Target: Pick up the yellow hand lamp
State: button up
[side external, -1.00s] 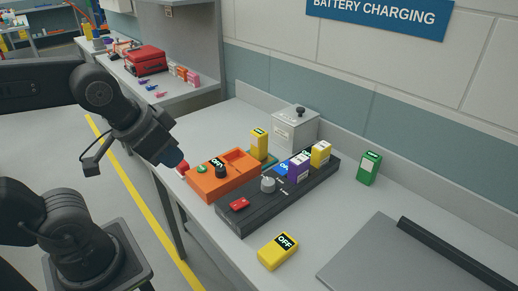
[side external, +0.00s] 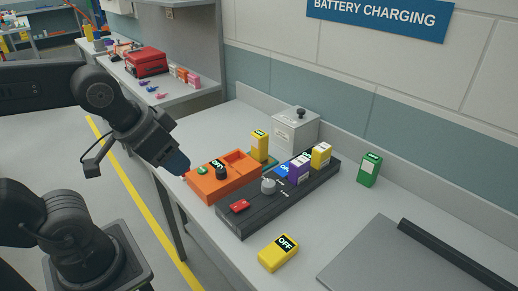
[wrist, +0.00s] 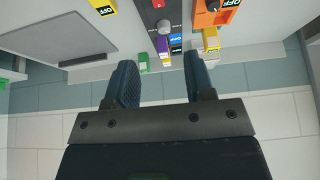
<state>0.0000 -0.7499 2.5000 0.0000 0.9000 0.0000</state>
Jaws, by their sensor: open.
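A yellow block with a black OFF label (side external: 278,252) lies alone on the front of the bench; its edge also shows at the top left of the wrist view (wrist: 102,6). Another yellow block with an OFF label (side external: 259,144) stands upright behind the orange unit. A third yellow block (side external: 321,154) sits in the black strip. I cannot tell for certain which is the hand lamp. My gripper (side external: 180,165) is open and empty, near the left end of the orange unit and apart from all yellow blocks. Its two dark fingers (wrist: 160,68) are spread in the wrist view.
The orange unit (side external: 208,188) and black strip (side external: 250,215) occupy the bench's middle, with a purple block (side external: 298,168) in the strip. A green box (side external: 369,169), grey metal box (side external: 295,132) and grey plate (side external: 375,258) stand around. Bare bench surrounds the front yellow block.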

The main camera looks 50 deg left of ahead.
jog(key=o, duration=0.4)
jog(key=w+a+r+n+g+y, duration=0.15)
jog(key=w+r+n, duration=0.25)
jog(key=w, duration=0.5)
jog(key=n+g+y, duration=0.3)
jog(key=n+g, duration=0.1)
jog(key=n, duration=1)
send_over(260, 133)
jog(key=d, duration=0.4)
notch_tip(260, 133, down, 10)
jog(key=x, duration=0.7)
jog(key=shift+s+f, duration=0.4)
jog(key=shift+w+x, duration=0.15)
jog(key=shift+x, duration=1.2)
jog(key=shift+w+x, duration=0.15)
jog(key=shift+x, duration=1.2)
